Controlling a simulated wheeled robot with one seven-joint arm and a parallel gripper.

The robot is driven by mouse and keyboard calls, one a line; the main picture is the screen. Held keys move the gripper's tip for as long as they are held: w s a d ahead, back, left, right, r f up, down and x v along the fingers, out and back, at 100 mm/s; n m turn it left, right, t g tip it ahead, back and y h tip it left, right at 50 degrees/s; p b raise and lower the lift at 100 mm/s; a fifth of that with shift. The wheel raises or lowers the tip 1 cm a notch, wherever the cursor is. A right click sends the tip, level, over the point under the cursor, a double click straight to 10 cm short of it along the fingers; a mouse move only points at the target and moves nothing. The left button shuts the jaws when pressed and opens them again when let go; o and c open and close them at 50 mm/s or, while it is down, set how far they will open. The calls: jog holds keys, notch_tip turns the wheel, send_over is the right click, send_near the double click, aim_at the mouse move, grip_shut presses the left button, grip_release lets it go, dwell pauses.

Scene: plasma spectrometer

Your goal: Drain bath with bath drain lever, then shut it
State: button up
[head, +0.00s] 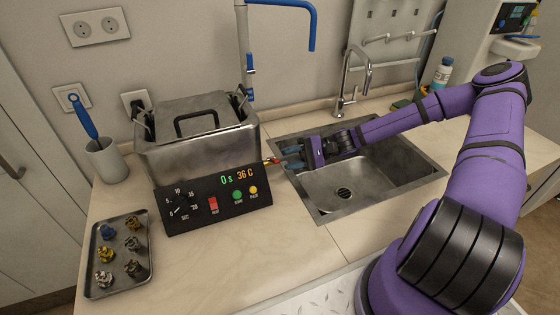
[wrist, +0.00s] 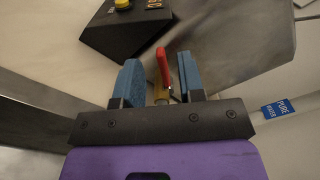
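The bath (head: 200,150) is a steel tank with a lid and a black control panel (head: 215,201), whose display reads "0 s 36 C". The bath drain lever (head: 271,161) is a small red handle on the tank's right side. In the wrist view the red lever (wrist: 162,66) stands above a brass valve body (wrist: 160,92). My gripper (head: 288,157) reaches in from the right over the sink. Its blue fingers are open, one either side of the lever in the wrist view (wrist: 160,76); the lever is closer to the right finger. Contact is not visible.
The steel sink (head: 332,213) with a faucet (head: 349,85) lies right of the bath. A tray (head: 93,270) of several metal parts and a cup (head: 108,166) with a blue-handled tool stand left. A blue pipe (head: 312,30) hangs above. The front counter is clear.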

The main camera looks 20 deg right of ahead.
jog(key=d, duration=0.6)
jog(key=shift+d, duration=0.35)
jog(key=s+a+r+n+t+h, duration=0.1)
jog(key=s+r+n+h, duration=0.1)
jog(key=s+r+h, duration=0.4)
jog(key=s+a+r+n+t+h, duration=0.1)
jog(key=s+r+h, duration=0.5)
jog(key=r, duration=1.1)
jog(key=s+a+r+n+t+h, duration=0.1)
jog(key=s+r+n+t+h, duration=0.2)
jog(key=s+r+h, duration=0.3)
jog(key=shift+s+r+n, duration=0.3)
jog(key=shift+s+r, duration=2.55)
jog(key=shift+s, duration=0.25)
jog(key=shift+a, duration=0.15)
dwell(0.9)
